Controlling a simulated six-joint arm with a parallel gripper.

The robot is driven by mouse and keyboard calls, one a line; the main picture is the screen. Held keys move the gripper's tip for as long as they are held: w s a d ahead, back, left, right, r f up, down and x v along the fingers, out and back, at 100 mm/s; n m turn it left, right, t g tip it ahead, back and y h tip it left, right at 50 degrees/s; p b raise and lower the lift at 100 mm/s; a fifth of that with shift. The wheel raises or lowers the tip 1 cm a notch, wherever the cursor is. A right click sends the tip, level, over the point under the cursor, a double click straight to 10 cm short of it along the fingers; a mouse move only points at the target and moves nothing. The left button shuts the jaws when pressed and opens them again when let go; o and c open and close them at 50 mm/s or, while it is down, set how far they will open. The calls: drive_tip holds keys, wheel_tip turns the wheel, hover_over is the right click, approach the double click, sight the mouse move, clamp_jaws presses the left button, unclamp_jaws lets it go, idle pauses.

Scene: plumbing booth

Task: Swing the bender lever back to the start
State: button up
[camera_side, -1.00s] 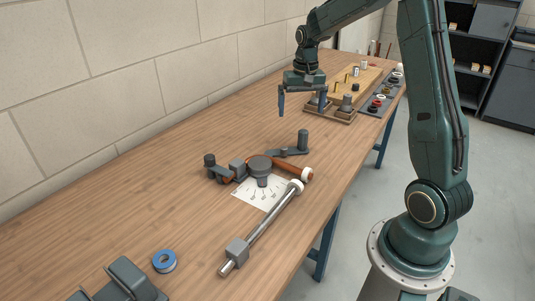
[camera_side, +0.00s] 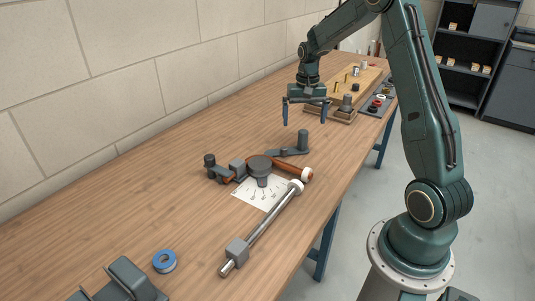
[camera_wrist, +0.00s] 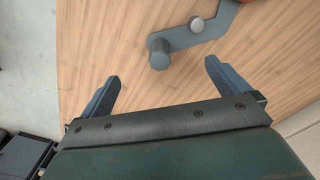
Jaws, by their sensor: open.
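The pipe bender (camera_side: 259,164) is fixed on the wooden bench, with a round dark former on top. Its flat grey lever (camera_side: 278,153) reaches toward the back right and ends in an upright dark handle post (camera_side: 303,140). A copper pipe (camera_side: 288,166) with a white end lies through the bender. My gripper (camera_side: 304,117) is open and empty, pointing down above and a little behind the handle post. In the wrist view the handle post (camera_wrist: 159,54) shows just ahead of the space between my open fingertips (camera_wrist: 161,72), with no visible contact.
A paper angle scale (camera_side: 258,193) lies beside the bender. A steel rod (camera_side: 262,232) with a grey block lies in front. A blue tape roll (camera_side: 164,261) is at the near left. A wooden fixture board (camera_side: 352,87) stands behind my gripper. The bench left of the bender is clear.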

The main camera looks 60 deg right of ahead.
sight(303, 130)
drive_tip(key=shift+f, duration=3.25)
drive_tip(key=shift+c, duration=0.4)
drive_tip(key=c, duration=1.3)
drive_tip(key=shift+w, duration=0.15)
drive_tip(key=shift+w+d+n, duration=0.25)
drive_tip(key=shift+w+n, duration=0.65)
drive_tip(key=shift+w, duration=0.3)
